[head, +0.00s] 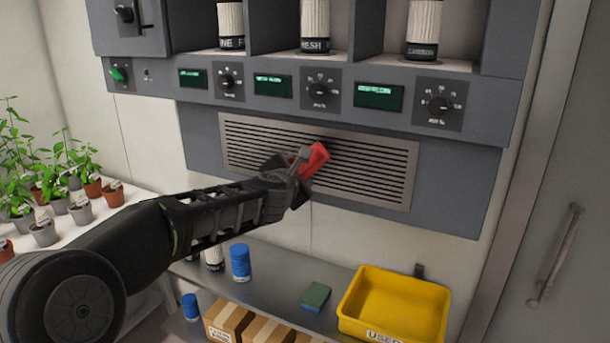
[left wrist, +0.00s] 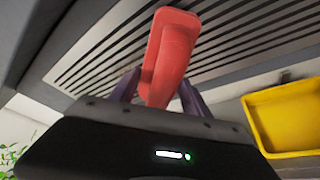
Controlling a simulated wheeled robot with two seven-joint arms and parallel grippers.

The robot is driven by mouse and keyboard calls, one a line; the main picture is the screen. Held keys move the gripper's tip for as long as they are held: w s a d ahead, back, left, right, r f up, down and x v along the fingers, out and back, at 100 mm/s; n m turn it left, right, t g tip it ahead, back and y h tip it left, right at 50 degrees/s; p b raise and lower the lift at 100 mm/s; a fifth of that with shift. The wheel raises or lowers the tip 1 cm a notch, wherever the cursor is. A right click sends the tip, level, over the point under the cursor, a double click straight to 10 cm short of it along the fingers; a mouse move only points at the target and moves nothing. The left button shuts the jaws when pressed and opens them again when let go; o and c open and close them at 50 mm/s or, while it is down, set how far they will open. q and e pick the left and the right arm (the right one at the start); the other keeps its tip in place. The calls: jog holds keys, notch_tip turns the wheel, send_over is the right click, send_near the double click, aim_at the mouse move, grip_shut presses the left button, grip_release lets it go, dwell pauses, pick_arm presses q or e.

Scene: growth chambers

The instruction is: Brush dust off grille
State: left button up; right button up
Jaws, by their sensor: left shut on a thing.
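The grille (head: 370,168) is a slatted metal panel on the grey front of the chamber, below the dials. It also fills the upper part of the left wrist view (left wrist: 110,52). My left gripper (head: 300,165) is shut on a red brush (head: 314,160) in front of the grille's middle. In the left wrist view the brush (left wrist: 172,50) stands up between the two fingers. Its bristles are hidden, and I cannot tell whether it touches the slats. No dust is clearly visible on the grille. My right gripper is not in view.
Above the grille are dials and green displays (head: 273,86). Potted plants (head: 80,209) stand at the left. A door handle (head: 556,255) is at the right.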

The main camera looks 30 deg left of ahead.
pick_arm(q)
jog(key=shift+a, duration=0.35)
jog(key=shift+a+r, duration=0.1)
jog(key=shift+a, duration=1.6)
jog(key=shift+a, duration=1.7)
jog(key=shift+s+a, duration=0.1)
jog(key=shift+a, duration=1.65)
